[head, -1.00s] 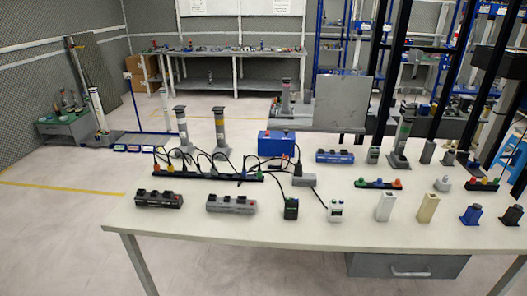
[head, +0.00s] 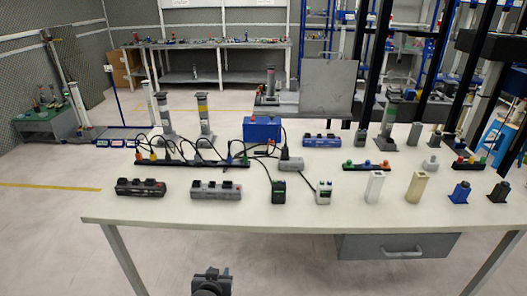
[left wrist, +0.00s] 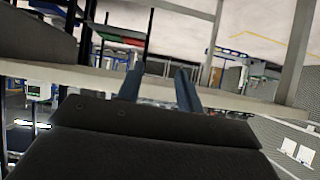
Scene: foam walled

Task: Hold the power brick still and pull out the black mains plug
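A small grey brick (head: 291,163) with black cables running near it lies mid-table; it looks like the power brick. A black plug on the cables is too small to pick out surely. Black cables loop over a long black strip (head: 192,163) with coloured plugs to its left. My left gripper (head: 211,272) is low in front of the table's near edge, well away from the brick. In the left wrist view its two fingers (left wrist: 158,82) stand apart with nothing between them. My right gripper is not in view.
A drawer (head: 398,247) hangs underneath.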

